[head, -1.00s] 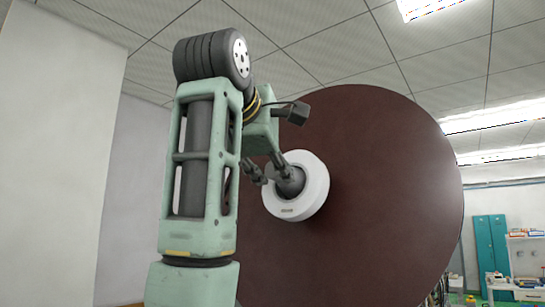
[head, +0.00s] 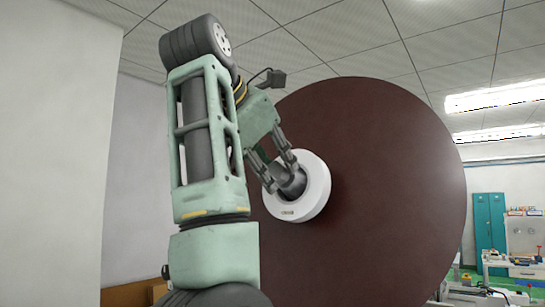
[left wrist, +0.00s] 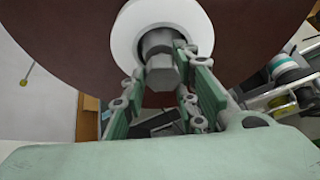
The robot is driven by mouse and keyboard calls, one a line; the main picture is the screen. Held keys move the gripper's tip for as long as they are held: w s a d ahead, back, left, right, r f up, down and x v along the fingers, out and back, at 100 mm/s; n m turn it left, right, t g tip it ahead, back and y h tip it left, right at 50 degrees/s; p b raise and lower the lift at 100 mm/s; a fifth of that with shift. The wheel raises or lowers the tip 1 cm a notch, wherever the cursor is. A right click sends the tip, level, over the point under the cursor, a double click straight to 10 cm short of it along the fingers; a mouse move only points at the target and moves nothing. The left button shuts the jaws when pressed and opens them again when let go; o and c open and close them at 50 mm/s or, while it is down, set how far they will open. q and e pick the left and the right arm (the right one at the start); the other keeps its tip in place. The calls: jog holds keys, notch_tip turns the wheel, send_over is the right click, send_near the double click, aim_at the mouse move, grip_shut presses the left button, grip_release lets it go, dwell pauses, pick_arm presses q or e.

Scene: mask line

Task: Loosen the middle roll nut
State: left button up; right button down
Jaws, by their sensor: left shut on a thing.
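A large dark red-brown roll (head: 400,180) faces me. It carries a white round hub (head: 317,182), with a grey nut (head: 294,184) protruding from its centre. My left gripper (head: 283,177) is at the nut, its two fingers on either side, shut on it. In the left wrist view the faceted nut (left wrist: 160,66) sits between the fingers in front of the white hub (left wrist: 123,38). The fingers hide part of the nut. My right gripper is not in view.
A pale wall (head: 50,150) stands at the left. Teal lockers (head: 489,222) and cluttered benches (head: 520,268) are at the far right. An orange-brown panel or box (head: 130,294) shows low at the left. The space beside the roll's left face looks open.

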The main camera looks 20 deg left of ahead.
pick_arm(q)
jog(key=shift+a+r+n, duration=0.15)
jog(key=shift+r+n, duration=0.2)
jog(key=shift+n, duration=0.05)
jog(key=shift+f, duration=0.1)
jog(key=o, duration=0.8)
jog(key=shift+o, duration=1.1)
jog(key=shift+w+a+f, duration=0.15)
jog(key=shift+a, duration=0.1)
jog(key=shift+d, duration=0.25)
jog(key=shift+f, duration=0.1)
